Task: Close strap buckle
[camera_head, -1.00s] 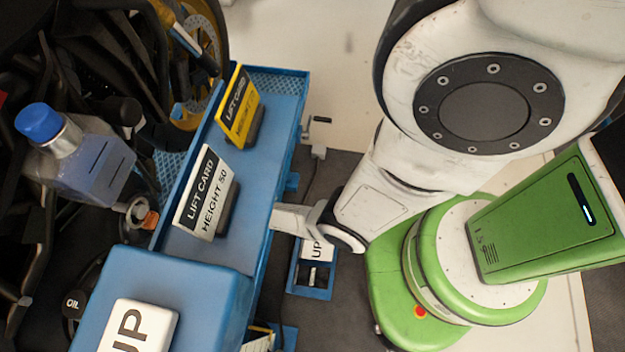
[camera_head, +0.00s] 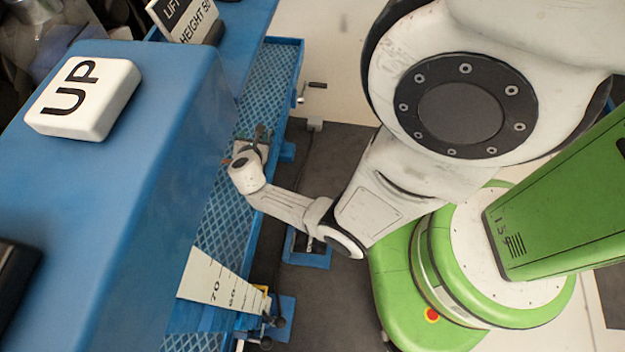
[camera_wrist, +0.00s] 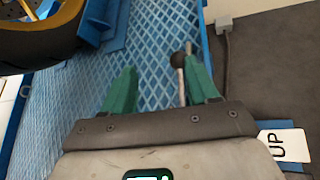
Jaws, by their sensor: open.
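No strap or buckle can be made out in either view. My gripper (camera_head: 258,135) is over the blue mesh platform (camera_head: 222,205) in the head view, small and partly hidden by my own wrist. In the wrist view my gripper (camera_wrist: 162,82) shows two green fingers spread apart, with no object held. A thin pale rod with a dark ball knob (camera_wrist: 178,60) shows between the fingers, closer to the right one. I cannot tell whether it touches that finger.
A large blue box with a white UP button (camera_head: 88,98) fills the left of the head view. A height card (camera_head: 185,18) stands behind it. A graduated scale plate (camera_head: 225,290) is at the platform's near end. A wheel (camera_wrist: 40,40) is upper left in the wrist view.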

